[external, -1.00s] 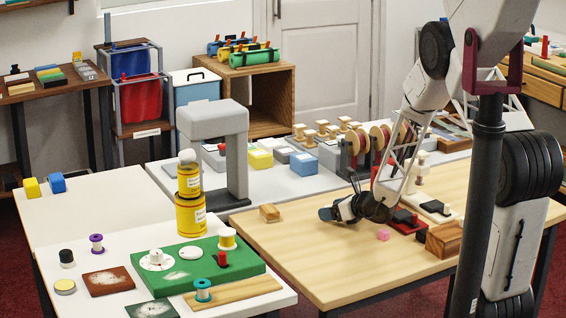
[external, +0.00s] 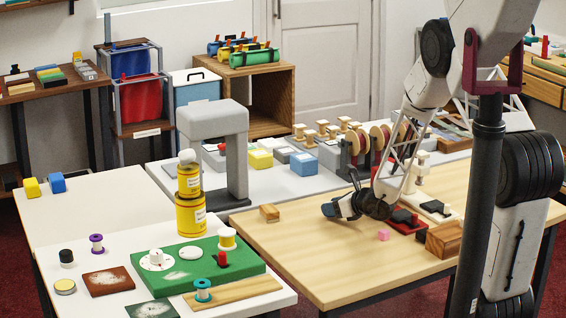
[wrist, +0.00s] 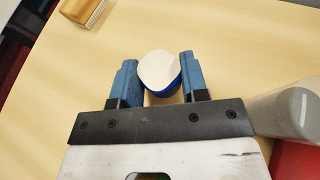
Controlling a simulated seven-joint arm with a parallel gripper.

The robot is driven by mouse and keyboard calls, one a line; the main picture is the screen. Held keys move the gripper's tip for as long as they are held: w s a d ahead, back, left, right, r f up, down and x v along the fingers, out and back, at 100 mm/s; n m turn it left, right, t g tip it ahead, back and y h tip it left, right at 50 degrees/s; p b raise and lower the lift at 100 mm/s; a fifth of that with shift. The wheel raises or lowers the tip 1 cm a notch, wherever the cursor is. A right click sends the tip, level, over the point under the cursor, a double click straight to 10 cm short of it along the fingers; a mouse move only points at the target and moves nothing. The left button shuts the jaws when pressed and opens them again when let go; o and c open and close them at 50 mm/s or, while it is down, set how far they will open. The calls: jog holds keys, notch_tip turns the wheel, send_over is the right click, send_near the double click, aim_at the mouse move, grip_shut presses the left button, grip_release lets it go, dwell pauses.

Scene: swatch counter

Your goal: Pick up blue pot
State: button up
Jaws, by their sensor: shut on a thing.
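The blue pot (wrist: 160,73) has a white top and a dark blue side. In the wrist view it sits between the two blue fingers of my gripper (wrist: 157,80), which is shut on it. In the external view my gripper (external: 331,209) is low over the wooden table, and the pot cannot be made out there behind the fingers and wrist. I cannot tell whether the pot is touching the tabletop.
The wooden table (external: 310,270) is clear in front of my gripper. A wooden block (external: 269,213) lies to the left. A brush (wrist: 84,11) shows in the wrist view.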

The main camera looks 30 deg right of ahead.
jog(key=r, duration=0.2)
jog(key=shift+s+r, duration=0.3)
jog(key=shift+s, duration=0.05)
jog(key=s, duration=0.5)
jog(key=s+a+r, duration=0.1)
jog(key=s, duration=0.9)
jog(key=shift+s+a+r, duration=0.15)
jog(key=shift+r, duration=0.05)
